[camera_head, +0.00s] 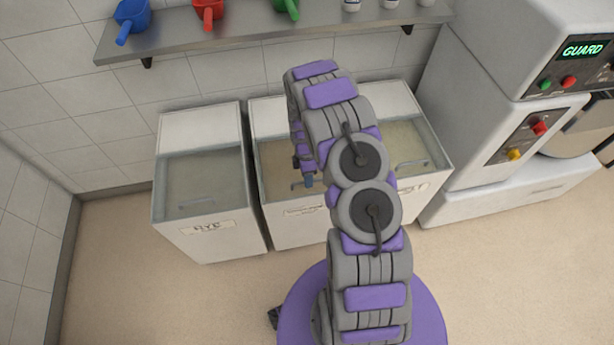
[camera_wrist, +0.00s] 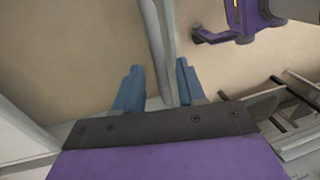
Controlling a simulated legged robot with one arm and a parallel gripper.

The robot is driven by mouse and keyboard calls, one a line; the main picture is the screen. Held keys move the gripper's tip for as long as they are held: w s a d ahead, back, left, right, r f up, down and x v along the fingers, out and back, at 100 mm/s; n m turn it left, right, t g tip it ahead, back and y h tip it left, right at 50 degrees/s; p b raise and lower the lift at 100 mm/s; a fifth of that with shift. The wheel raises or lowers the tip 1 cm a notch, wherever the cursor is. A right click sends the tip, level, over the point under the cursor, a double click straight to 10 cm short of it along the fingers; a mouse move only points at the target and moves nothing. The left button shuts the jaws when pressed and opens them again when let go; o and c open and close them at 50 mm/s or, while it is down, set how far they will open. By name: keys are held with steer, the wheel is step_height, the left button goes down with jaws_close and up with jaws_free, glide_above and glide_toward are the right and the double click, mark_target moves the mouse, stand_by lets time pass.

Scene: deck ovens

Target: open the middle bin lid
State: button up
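The middle bin (camera_head: 282,228) is a white box with a clear lid (camera_head: 273,158) sloping over its front. The lid looks shut. Its bar handle (camera_head: 297,185) is near the lid's lower edge, partly behind my gripper. My gripper (camera_head: 308,182) has blue fingertips and hangs just over the lid at the handle's right end; I cannot tell whether it touches. In the wrist view the two blue fingers (camera_wrist: 158,88) stand apart. A pale upright strip (camera_wrist: 160,35) runs between and beyond them; I cannot tell what part it is. My arm hides the middle bin's right side.
The left bin (camera_head: 209,240), labelled RYE, and the right bin (camera_head: 437,180) flank the middle one, both lids down. A shelf (camera_head: 230,32) with coloured scoops runs above. A machine (camera_head: 480,140) with a GUARD display stands right. The floor in front left is clear.

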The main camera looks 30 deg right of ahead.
steer(key=shift+c, duration=0.5)
jaws_close()
